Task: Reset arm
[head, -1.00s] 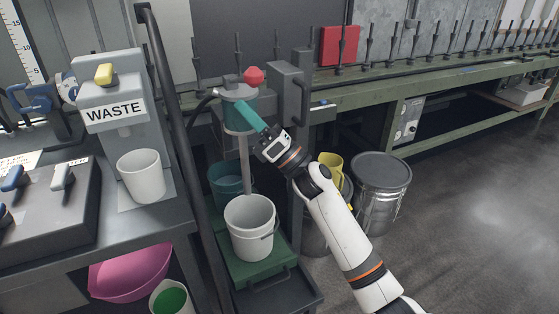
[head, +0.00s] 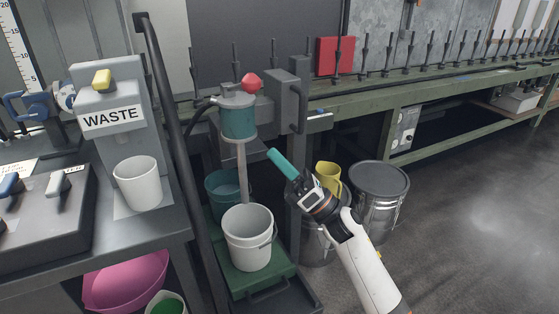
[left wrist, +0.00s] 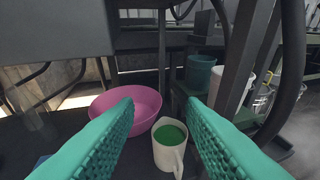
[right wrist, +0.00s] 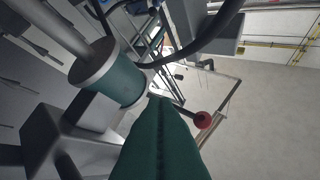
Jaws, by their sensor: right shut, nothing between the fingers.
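My right gripper (head: 281,162) is shut and empty. In the head view its teal fingers point up and left, apart from the teal cylinder (head: 238,117) with the red knob (head: 251,83). In the right wrist view the shut fingers (right wrist: 160,125) stand below the cylinder (right wrist: 118,80) and left of the red knob (right wrist: 203,120). My left gripper (left wrist: 165,140) shows only in the left wrist view. Its two teal fingers are wide apart, with a green-filled white cup (left wrist: 170,143) seen between and beyond them.
A white bucket (head: 249,238) stands below the cylinder on a green platform. A white cup (head: 138,184) sits under the WASTE box (head: 112,117). A pink basin (head: 126,281) is under the left bench. A yellow jug (head: 327,178) and metal drum (head: 378,193) are near my right arm. Floor at right is clear.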

